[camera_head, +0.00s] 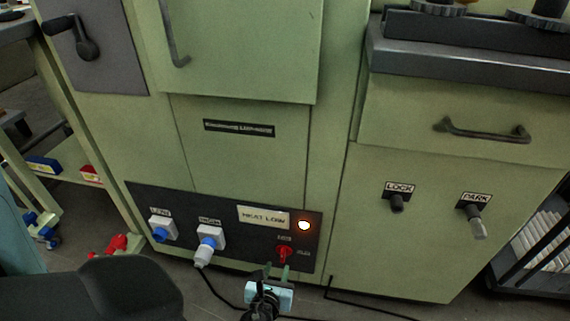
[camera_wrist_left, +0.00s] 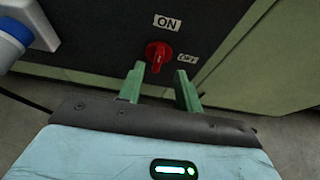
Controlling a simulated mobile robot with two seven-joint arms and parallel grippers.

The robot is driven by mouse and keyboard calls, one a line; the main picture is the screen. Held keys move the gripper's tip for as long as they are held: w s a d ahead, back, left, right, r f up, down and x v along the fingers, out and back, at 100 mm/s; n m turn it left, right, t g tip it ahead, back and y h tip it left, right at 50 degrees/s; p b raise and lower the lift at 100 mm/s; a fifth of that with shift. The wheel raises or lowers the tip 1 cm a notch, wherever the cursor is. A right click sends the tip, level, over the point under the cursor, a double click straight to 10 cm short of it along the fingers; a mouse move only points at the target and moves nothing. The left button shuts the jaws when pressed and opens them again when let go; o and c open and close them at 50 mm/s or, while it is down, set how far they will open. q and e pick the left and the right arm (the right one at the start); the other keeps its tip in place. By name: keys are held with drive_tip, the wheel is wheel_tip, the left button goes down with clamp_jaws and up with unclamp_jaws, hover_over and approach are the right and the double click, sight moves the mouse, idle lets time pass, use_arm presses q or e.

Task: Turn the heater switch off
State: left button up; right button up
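The heater switch (camera_head: 284,253) is a small red rotary knob on the dark panel (camera_head: 180,205) low on the green cabinet. In the left wrist view the red knob (camera_wrist_left: 158,56) has an ON label (camera_wrist_left: 167,21) above it and a second label, likely OFF, to its right (camera_wrist_left: 187,59). A lamp (camera_head: 304,225) glows white-orange above the knob. My left gripper (camera_head: 277,271) is just below the knob, its green fingers apart and empty. In the left wrist view the gripper (camera_wrist_left: 158,84) points at the knob, which shows between the fingertips. Contact cannot be told. My right gripper is not in view.
Two blue-and-white sockets (camera_head: 160,228) and (camera_head: 209,238) sit left on the panel; a plug with a black cable hangs from the second. LOCK (camera_head: 397,200) and PARK (camera_head: 472,219) handles stick out at right. Cables lie on the floor.

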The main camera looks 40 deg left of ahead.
sight(282, 254)
use_arm(q)
drive_tip(key=b+x, duration=0.2)
drive_tip(key=x, duration=0.4)
drive_tip(key=shift+s+f, duration=0.1)
drive_tip(key=shift+b+x, duration=0.3)
drive_tip(key=shift+x, duration=0.5)
drive_tip(key=shift+c, duration=0.2)
drive_tip(key=c, duration=0.7)
clamp_jaws()
